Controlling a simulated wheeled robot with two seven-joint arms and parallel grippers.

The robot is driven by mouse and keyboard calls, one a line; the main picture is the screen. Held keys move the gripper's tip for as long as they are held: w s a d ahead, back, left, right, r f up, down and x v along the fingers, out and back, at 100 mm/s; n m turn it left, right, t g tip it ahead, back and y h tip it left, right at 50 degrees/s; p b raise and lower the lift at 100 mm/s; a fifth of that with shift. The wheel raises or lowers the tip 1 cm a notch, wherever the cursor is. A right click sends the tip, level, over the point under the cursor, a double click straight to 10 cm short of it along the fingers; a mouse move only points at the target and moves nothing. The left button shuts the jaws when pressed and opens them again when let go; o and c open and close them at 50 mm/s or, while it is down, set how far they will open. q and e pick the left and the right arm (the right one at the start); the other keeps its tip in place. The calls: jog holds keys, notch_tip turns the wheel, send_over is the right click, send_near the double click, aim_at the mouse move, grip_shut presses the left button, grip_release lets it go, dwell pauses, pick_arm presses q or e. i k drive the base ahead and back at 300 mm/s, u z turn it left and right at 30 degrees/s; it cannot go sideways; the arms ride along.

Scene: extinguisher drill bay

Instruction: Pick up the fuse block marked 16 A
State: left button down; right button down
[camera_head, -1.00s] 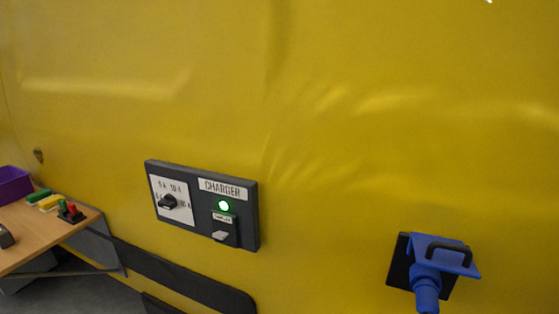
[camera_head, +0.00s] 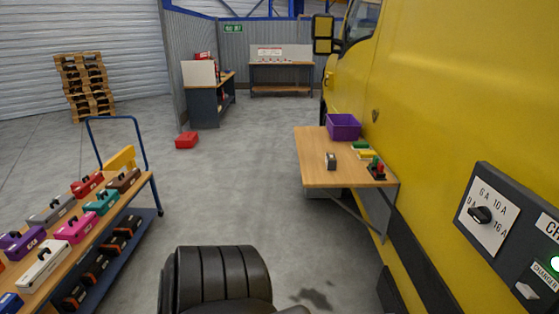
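No marking reading 16 A is legible on any block. On a wooden table (camera_head: 315,145) against the yellow vehicle lie a small green block (camera_head: 360,145) and a yellow block (camera_head: 367,155), side by side. A small dark grey item (camera_head: 331,161) stands to their left, and a black piece with red and green parts (camera_head: 376,169) is at the near right corner. Which of these is the fuse block I cannot tell. Neither gripper is in view; a black ribbed part of mine fills the bottom middle.
A purple bin (camera_head: 344,127) stands at the table's back. A trolley (camera_head: 142,202) with several coloured cases is at left.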

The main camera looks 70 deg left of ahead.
aim_at(331, 161)
jog(key=u, duration=1.15)
jog(key=k, duration=0.1)
jog(key=u, duration=1.3)
jog(key=i, duration=1.5)
jog(key=z, duration=0.7)
